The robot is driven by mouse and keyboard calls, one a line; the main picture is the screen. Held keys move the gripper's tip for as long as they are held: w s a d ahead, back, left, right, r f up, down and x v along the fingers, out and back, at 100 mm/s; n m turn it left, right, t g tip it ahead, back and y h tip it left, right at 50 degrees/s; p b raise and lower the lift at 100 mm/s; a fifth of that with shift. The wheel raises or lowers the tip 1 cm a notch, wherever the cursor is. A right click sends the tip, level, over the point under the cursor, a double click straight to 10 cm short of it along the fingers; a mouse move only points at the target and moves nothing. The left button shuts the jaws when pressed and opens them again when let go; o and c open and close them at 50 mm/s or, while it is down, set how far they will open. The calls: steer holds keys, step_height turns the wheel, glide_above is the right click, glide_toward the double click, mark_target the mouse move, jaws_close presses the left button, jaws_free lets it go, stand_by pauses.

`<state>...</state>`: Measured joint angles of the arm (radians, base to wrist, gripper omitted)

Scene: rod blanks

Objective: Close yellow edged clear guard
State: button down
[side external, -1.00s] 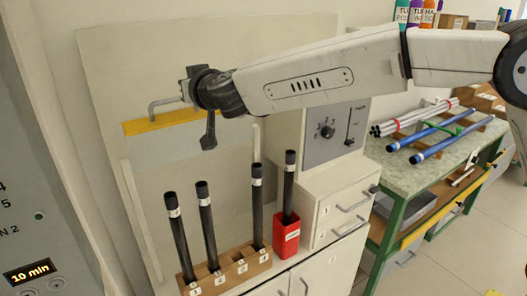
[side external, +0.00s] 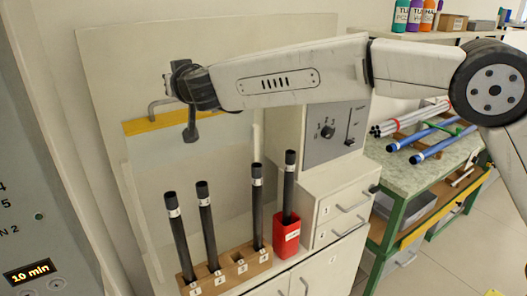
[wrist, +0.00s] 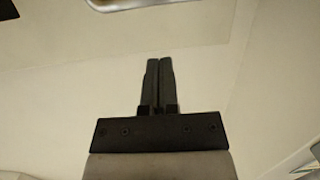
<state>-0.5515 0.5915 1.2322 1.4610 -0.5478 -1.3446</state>
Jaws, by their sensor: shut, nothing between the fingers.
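The clear guard's yellow edge (side external: 150,126) runs across the pale machine panel in the side external view. A grey bar handle (side external: 153,106) stands just above the yellow strip. The clear sheet itself is hard to make out against the panel. My wrist is in front of the right part of the handle and hides it there. My gripper (wrist: 158,62) shows in the wrist view with its two dark fingers together and nothing between them. A grey curved metal piece (wrist: 118,4) shows at the top of the wrist view, beyond the fingertips; I cannot tell whether it is the handle.
Below the guard, a wooden block (side external: 228,267) holds dark rods upright. A red cup (side external: 286,238) with another rod stands right of it. A control box (side external: 333,133) and white drawers (side external: 340,205) are to the right. A green-framed bench (side external: 430,165) carries blue and pale rods.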

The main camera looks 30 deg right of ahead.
mark_target(174, 99)
steer(key=shift+w+f, duration=0.2)
steer(key=shift+w, duration=0.9)
steer(key=shift+w+f, duration=0.15)
steer(key=shift+w, duration=1)
steer(key=shift+w+f, duration=0.2)
steer(key=shift+w, duration=0.9)
steer(key=shift+s+f, duration=1.3)
steer(key=shift+s, duration=0.15)
steer(key=shift+s+f, duration=0.1)
steer(key=shift+s, duration=0.1)
